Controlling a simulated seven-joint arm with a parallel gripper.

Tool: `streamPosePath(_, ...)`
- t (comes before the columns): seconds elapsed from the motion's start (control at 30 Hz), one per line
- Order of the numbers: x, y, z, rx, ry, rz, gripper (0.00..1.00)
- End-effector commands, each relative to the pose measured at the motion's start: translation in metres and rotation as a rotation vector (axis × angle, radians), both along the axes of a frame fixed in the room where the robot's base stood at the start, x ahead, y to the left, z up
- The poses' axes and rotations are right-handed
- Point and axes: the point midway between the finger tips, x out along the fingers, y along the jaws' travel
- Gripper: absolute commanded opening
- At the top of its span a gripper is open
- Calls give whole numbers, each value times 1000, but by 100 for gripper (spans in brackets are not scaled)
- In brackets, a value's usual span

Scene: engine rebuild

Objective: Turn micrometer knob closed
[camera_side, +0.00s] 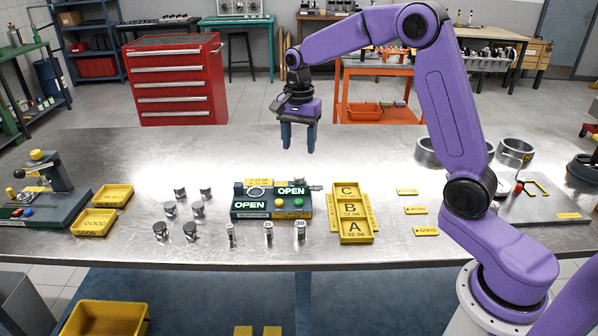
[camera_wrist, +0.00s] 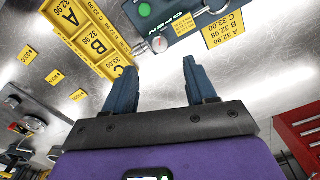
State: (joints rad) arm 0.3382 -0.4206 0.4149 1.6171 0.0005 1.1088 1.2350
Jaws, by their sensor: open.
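The micrometer fixture (camera_side: 272,214) is a dark block on the bench with two lit OPEN labels, coloured buttons and a metal ring on top. Its small silver knob (camera_side: 315,188) sticks out at the right end. In the wrist view the knob (camera_wrist: 157,44) shows beyond and between my fingertips, at the edge of the fixture (camera_wrist: 190,28). My gripper (camera_side: 298,147) hangs above and behind the fixture, fingers pointing down, open and empty. In the wrist view, my gripper (camera_wrist: 160,65) has nothing between its fingers, and the knob is apart from them.
Yellow trays marked A, B, C (camera_side: 355,230) stand right of the fixture. Several metal cylinders (camera_side: 170,209) stand to its left, and small pins (camera_side: 266,233) stand in front. Yellow bins (camera_side: 97,221) and a press (camera_side: 40,195) are at far left. The bench behind the fixture is clear.

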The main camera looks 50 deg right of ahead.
Motion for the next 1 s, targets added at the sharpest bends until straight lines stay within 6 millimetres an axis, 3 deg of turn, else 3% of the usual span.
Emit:
streamPosePath(0.3,-1,0,-59,0,3,1,56)
streamPosePath(0.5,-1,0,-83,1,1,0,56)
streamPosePath(0.93,0,0,-91,1,-2,1,56)
streamPosePath(0.97,0,0,-91,1,-2,1,49)
streamPosePath(1.0,0,0,-91,1,-2,1,36)
